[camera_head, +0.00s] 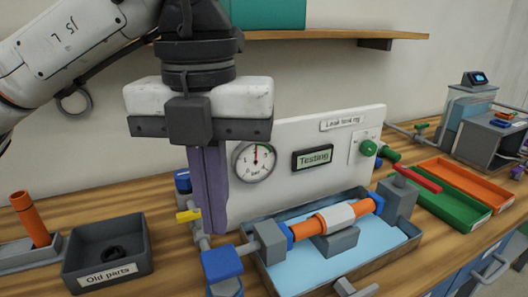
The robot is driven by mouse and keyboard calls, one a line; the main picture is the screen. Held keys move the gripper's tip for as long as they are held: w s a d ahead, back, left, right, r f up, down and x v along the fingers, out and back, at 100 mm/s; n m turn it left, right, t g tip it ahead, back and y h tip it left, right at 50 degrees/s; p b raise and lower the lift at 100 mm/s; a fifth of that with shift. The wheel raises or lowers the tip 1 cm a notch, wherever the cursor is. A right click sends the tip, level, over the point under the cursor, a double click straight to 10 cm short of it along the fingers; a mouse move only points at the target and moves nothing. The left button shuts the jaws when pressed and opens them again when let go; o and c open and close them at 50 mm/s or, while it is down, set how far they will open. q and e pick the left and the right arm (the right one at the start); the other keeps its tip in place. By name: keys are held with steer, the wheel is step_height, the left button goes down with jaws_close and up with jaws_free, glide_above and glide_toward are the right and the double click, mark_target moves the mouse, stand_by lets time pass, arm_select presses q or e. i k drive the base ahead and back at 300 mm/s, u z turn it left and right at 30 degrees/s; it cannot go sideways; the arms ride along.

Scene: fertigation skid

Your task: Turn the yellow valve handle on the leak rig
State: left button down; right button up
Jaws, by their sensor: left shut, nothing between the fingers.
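The yellow valve handle (186,216) shows as a short yellow bar on the pipework at the left end of the leak rig (330,150). My left gripper (211,226) points down with its long purple fingers shut and nothing between them. Its fingertips are just right of the yellow handle in the picture and hide what lies behind them. I cannot tell whether they touch the handle. A blue fitting (222,262) sits below the fingertips. The rig has a pressure gauge (254,161), partly beside the fingers, and a display reading "Testing" (312,158). My right gripper is not in view.
A blue-lined tray (395,245) holds an orange pipe (310,226) with blue end fittings. A grey "Old parts" bin (77,273) stands at left. Green (455,213) and orange (470,181) trays lie at right. A wooden shelf (340,35) runs above.

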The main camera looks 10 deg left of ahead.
mark_target(195, 216)
steer(key=k, duration=1)
